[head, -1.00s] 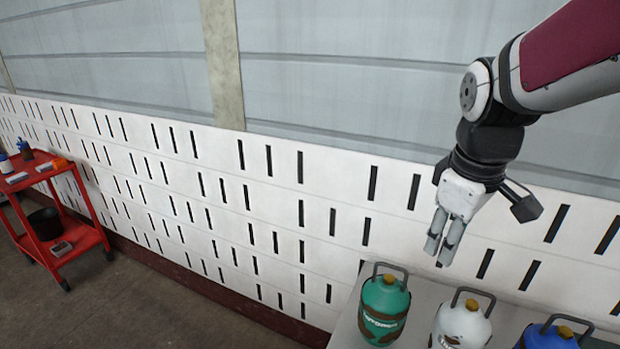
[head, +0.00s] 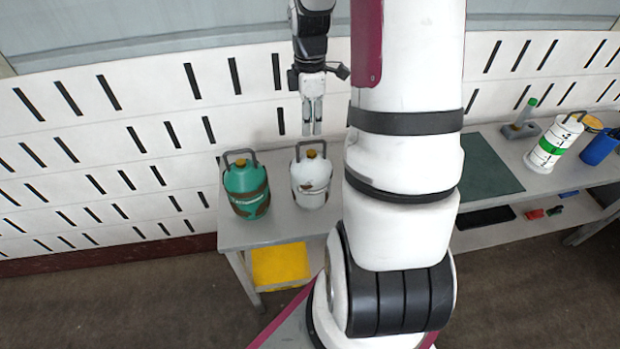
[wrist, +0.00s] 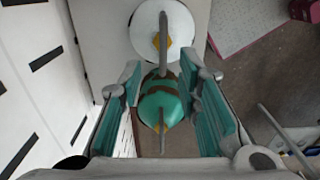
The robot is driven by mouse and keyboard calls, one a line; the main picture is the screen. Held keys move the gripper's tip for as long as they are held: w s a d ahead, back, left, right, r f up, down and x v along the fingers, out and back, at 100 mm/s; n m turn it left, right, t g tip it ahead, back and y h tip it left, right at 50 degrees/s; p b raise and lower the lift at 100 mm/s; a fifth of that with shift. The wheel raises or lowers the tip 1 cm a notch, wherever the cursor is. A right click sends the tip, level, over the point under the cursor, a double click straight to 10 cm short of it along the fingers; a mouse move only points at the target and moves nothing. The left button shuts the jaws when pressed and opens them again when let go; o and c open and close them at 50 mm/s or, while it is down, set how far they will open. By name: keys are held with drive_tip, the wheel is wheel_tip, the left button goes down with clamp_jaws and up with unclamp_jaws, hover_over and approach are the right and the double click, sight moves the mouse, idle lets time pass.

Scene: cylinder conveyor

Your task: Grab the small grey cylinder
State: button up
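A small light-grey, nearly white cylinder (head: 312,181) with a dark handle and yellow cap stands upright on the grey table. It also shows at the top of the wrist view (wrist: 147,24). A green cylinder (head: 243,186) of like shape stands to its left; in the wrist view the green one (wrist: 158,108) appears between my fingers, farther below. My gripper (head: 312,131) points down, its fingertips just above the grey cylinder's handle in the head picture; the depth gap is unclear. The wrist view shows my gripper (wrist: 161,72) open and empty.
My arm covers the table's middle. A dark green mat (head: 489,178) lies on the table (head: 232,234). A larger white cylinder with a green band (head: 552,145) and a blue container (head: 599,147) stand right. A slotted white wall (head: 150,130) rises behind; a yellow panel (head: 280,266) is below.

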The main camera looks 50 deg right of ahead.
sight(311, 142)
drive_tip(key=f, duration=0.7)
drive_tip(key=shift+s+f+p, duration=0.15)
drive_tip(key=shift+s+p, duration=0.15)
clamp_jaws()
